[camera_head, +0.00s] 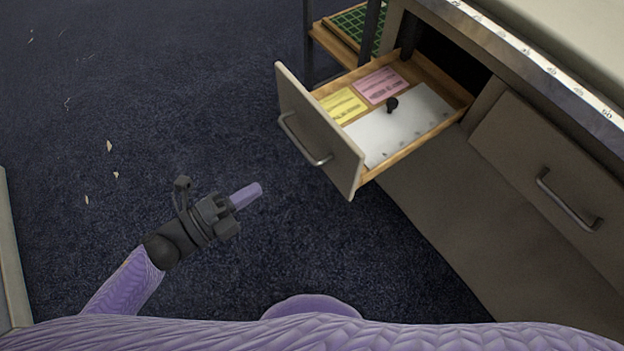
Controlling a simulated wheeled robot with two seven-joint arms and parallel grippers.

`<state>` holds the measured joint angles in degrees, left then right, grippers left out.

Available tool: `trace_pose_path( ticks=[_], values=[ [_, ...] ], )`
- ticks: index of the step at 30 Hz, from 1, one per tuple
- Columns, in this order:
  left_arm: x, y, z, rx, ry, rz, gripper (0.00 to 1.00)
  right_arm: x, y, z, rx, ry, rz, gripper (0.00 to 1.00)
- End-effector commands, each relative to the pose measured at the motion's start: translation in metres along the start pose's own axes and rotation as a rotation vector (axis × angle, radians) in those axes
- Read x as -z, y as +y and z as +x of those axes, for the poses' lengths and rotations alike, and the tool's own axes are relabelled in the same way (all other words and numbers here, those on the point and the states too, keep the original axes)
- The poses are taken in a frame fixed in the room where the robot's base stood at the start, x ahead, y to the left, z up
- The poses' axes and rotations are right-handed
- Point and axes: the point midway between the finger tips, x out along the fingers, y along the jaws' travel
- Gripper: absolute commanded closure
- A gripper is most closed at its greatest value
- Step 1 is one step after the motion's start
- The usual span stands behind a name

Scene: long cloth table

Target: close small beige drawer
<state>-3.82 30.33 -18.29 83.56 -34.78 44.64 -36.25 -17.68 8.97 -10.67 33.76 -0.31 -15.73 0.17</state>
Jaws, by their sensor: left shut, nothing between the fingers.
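The small beige drawer (315,135) is pulled out of the cabinet (440,200) in the upper middle. Its beige front panel carries a curved metal handle (300,140). My right gripper is not in view.
A second drawer front with a metal handle (568,200) sits on the cabinet at right. A rack with a green grid (356,28) stands behind the open drawer. A metal-edged tabletop (545,45) is at upper right. Dark carpet (180,90) is mostly clear, with small pale scraps.

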Motion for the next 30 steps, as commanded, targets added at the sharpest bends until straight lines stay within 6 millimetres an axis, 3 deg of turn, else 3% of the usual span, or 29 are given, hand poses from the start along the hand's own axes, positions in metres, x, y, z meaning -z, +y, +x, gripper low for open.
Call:
trace_pose_path(
  ticks=[5,19,24,30],
  values=[
    [0.005,-0.009,0.022,0.027,0.045,0.049,1.00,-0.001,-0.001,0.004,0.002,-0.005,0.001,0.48],
    [0.009,-0.009,0.120,0.024,0.038,0.040,1.00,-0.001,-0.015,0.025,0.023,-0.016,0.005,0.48],
    [0.009,-0.010,0.138,0.023,0.038,0.039,1.00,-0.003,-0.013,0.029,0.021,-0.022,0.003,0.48],
    [0.010,-0.012,0.142,0.022,0.037,0.040,1.00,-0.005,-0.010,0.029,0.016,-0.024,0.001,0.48]
  ],
)
